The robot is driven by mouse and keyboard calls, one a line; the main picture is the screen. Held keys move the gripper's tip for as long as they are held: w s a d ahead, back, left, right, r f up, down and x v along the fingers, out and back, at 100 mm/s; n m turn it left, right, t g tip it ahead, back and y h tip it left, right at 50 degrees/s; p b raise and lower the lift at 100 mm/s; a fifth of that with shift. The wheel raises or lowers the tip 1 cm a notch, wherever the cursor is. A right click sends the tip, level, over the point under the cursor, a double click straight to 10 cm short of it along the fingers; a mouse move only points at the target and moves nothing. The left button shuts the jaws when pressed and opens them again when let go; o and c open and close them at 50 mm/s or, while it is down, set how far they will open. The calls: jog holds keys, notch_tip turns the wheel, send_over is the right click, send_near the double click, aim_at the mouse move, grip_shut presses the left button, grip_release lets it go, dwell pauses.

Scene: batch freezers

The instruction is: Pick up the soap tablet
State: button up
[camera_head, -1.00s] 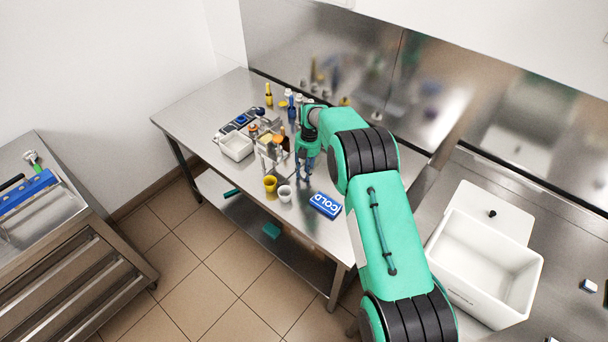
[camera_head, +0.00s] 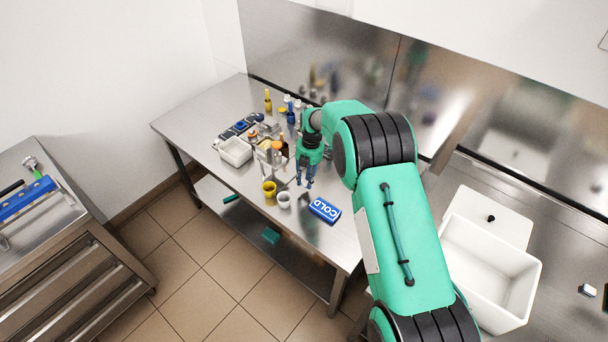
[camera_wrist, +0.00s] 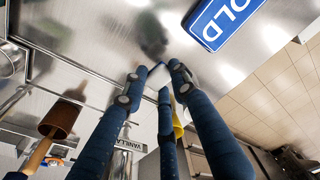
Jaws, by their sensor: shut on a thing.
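My gripper (camera_head: 306,181) is over the steel table (camera_head: 205,109), just behind the blue pack marked COLD and to the right of the cups. In the wrist view its dark blue fingers (camera_wrist: 157,80) are closed together on a small white tablet, the soap tablet (camera_wrist: 158,76), held at the fingertips. The tablet is partly covered by the fingers. In the head view it is too small to make out. I cannot tell exactly how high it is above the table.
The blue COLD pack (camera_head: 324,209) lies close to the gripper; it also shows in the wrist view (camera_wrist: 222,20). A yellow cup (camera_head: 269,189) and a white cup (camera_head: 284,200) stand to the left. Bottles and a white bin (camera_head: 235,152) crowd the table's left part.

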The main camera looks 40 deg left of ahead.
aim_at(431, 212)
jog(key=s+d, duration=0.2)
jog(key=d, duration=0.1)
jog(key=s+d, duration=0.2)
jog(key=s+d+r, duration=0.1)
jog(key=s+d, duration=0.2)
jog(key=shift+s+d, duration=0.1)
jog(key=shift+d, duration=0.25)
dwell(1.0)
